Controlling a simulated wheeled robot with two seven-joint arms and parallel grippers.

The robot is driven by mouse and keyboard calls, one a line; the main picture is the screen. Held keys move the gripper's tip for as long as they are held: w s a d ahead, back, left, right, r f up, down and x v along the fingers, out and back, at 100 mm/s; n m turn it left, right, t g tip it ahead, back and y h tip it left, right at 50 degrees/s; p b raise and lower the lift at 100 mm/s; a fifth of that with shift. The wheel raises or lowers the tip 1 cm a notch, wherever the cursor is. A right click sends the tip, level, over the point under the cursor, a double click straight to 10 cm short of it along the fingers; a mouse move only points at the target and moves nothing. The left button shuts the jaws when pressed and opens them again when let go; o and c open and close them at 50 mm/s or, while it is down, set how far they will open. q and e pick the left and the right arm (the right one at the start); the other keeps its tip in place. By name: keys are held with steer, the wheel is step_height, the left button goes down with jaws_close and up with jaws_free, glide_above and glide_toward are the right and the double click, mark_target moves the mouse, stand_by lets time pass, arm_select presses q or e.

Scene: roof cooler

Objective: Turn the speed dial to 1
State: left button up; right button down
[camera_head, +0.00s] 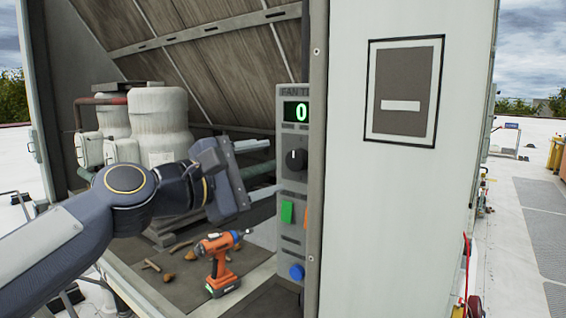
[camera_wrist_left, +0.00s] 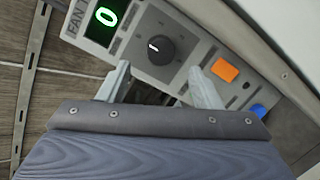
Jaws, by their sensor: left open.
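The speed dial (camera_head: 296,159) is a round black knob with a white pointer mark, on a grey control panel (camera_head: 287,98). The green display (camera_head: 296,111) above it reads 0. In the left wrist view the dial (camera_wrist_left: 153,47) and the display (camera_wrist_left: 106,17) both show. My left gripper (camera_head: 268,167) is open, to the left of the panel, with its fingers pointing towards it. In the left wrist view its fingertips (camera_wrist_left: 157,72) lie on either side below the dial, and nothing is between them. Whether they touch the panel is unclear. My right gripper is not in view.
Below the dial are a green button (camera_head: 287,211), an orange button (camera_wrist_left: 225,70) and a blue knob (camera_head: 296,272). An orange drill (camera_head: 221,262) stands on the cabinet floor below my left gripper. A white cabinet wall (camera_head: 400,220) borders the panel on the right.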

mark_target(292, 162)
arm_select(q)
steer(key=p+x, duration=0.1)
steer(key=x, duration=0.4)
steer(key=shift+w+d, duration=0.2)
steer(key=shift+d, duration=0.05)
steer(key=c, duration=1)
